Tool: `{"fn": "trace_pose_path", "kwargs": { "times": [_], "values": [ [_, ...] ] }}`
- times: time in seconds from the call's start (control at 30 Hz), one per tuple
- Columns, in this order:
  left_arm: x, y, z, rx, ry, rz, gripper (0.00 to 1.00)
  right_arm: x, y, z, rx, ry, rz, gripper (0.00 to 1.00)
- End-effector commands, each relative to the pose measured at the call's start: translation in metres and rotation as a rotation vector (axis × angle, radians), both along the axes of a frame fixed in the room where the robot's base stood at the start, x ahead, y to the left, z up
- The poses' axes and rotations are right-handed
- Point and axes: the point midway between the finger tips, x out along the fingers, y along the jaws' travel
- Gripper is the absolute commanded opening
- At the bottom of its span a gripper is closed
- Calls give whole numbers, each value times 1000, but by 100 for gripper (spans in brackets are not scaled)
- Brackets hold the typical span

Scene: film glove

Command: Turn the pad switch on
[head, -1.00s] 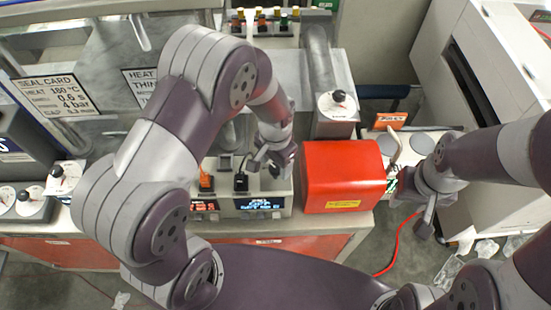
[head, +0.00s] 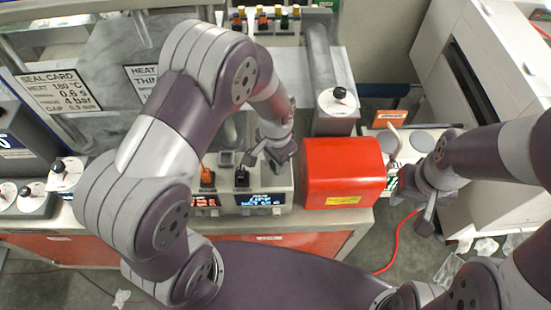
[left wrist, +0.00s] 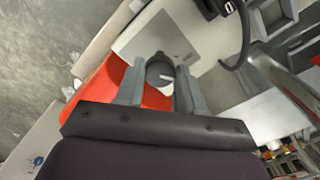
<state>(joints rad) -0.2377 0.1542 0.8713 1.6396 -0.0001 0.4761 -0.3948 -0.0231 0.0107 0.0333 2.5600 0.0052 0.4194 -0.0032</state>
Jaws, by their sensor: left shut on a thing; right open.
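A pale control unit carries a lit blue-white display (head: 262,200) whose upper line seems to read OFF. My left gripper (head: 274,158) is over the right part of this unit, just above the display. In the left wrist view, the left gripper (left wrist: 158,88) is shut on a round dark grey knob (left wrist: 160,66), which I take to be the pad switch. A small white mark shows at it. In the head view the gripper hides the knob. My right gripper (head: 424,215) is open and empty, right of the red box.
The red box (head: 342,172) stands close to the right of the control unit. An orange switch (head: 207,176) and a black switch (head: 241,177) sit left of the gripper. A red cable (head: 398,243) hangs at the bench's right end.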

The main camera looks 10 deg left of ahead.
Motion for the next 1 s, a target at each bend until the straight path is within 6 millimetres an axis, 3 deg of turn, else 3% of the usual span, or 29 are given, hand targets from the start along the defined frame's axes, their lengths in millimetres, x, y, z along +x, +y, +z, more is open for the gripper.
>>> {"fn": "trace_pose_path", "kwargs": {
  "times": [1.0],
  "values": [
    [-1, 0, -1, 0, 1, -943, 7, 0, 0, -2, 0, 0, 0, 43]
  ]
}}
